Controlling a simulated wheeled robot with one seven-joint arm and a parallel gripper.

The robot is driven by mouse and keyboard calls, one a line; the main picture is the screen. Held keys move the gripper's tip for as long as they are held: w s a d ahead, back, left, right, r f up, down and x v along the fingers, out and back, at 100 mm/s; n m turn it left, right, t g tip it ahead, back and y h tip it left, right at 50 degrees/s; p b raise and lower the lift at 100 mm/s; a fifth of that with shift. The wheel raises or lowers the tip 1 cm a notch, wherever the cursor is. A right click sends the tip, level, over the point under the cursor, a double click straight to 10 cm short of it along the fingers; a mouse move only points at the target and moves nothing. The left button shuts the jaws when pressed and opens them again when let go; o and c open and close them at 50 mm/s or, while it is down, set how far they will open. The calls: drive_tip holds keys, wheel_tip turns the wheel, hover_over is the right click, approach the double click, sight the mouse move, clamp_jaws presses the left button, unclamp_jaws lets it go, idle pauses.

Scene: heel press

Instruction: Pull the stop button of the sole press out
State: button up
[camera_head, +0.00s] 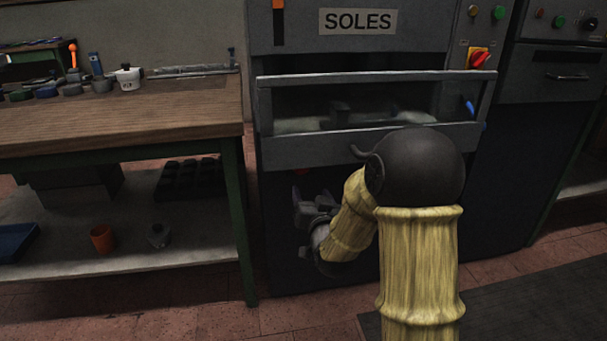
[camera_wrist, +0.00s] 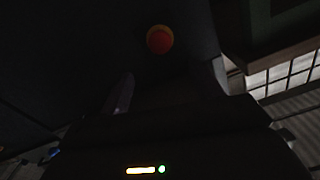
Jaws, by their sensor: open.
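The sole press (camera_head: 420,35), labelled SOLES, stands in the middle of the head view. Its stop button (camera_wrist: 160,39), a round red head with a yellow-orange rim, shows at the top of the dark wrist view. In the head view a small bit of red (camera_head: 301,171) shows on the dark lower front of the press, apparently the same button. My gripper (camera_head: 306,204) is low before that front, below the red spot. In the wrist view my gripper (camera_wrist: 172,85) is open and empty, its fingers apart, with the button beyond the fingertips. I cannot tell whether the button is in or out.
A guard frame (camera_head: 365,76) with a blue handle (camera_head: 469,105) crosses the press. A red-and-yellow rotary switch (camera_head: 480,58) is at its upper right. A wooden workbench (camera_head: 120,125) with tools stands at the left, and another machine (camera_head: 555,75) at the right.

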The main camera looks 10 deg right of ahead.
sight(304, 173)
drive_tip(key=w+b, duration=0.3)
drive_tip(key=w, duration=0.8)
drive_tip(key=shift+f, duration=0.1)
drive_tip(key=shift+w, duration=0.7)
clamp_jaws()
drive_tip(key=shift+s+d, duration=0.25)
drive_tip(key=shift+s, duration=0.25)
drive_tip(key=shift+s+a, duration=0.1)
drive_tip(key=shift+a, duration=0.25)
unclamp_jaws()
drive_tip(key=shift+s, duration=0.1)
drive_tip(key=shift+d, duration=0.1)
drive_tip(key=shift+s, duration=0.15)
